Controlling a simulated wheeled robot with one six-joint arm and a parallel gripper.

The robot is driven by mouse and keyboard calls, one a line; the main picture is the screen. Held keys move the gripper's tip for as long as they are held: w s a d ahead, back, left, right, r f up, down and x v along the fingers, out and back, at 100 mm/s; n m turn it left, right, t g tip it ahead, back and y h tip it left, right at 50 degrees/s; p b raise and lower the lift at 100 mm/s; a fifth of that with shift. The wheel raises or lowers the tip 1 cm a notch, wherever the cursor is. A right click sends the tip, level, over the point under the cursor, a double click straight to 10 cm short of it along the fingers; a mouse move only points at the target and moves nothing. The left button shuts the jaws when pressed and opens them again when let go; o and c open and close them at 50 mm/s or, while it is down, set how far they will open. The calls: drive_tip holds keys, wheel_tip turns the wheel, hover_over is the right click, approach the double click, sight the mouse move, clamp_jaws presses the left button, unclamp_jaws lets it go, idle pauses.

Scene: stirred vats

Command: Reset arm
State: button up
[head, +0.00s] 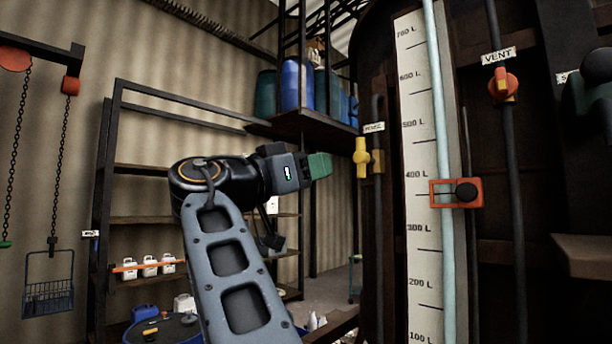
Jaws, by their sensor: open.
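My arm rises from the bottom centre of the head view and bends right at its top joint. My gripper (319,165) is the green-tipped end, pointing right toward the vat. It is open, and I see nothing held in it. The gap between its fingers is hard to make out at this angle. Its tip appears just left of a yellow valve handle (362,158) on a dark pipe. A clear space shows between them in the picture; the depth is unclear.
The dark vat carries a white litre scale (411,130) with an orange slider (456,193). A red vent valve (503,85) is right of it. Shelving (140,220) stands behind my arm, with blue drums (297,84) above. A wire basket (48,298) hangs at left.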

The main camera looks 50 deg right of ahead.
drive_tip(key=shift+a+f, duration=0.1)
drive_tip(key=shift+a, duration=0.25)
drive_tip(key=shift+w, duration=0.1)
idle(0.4)
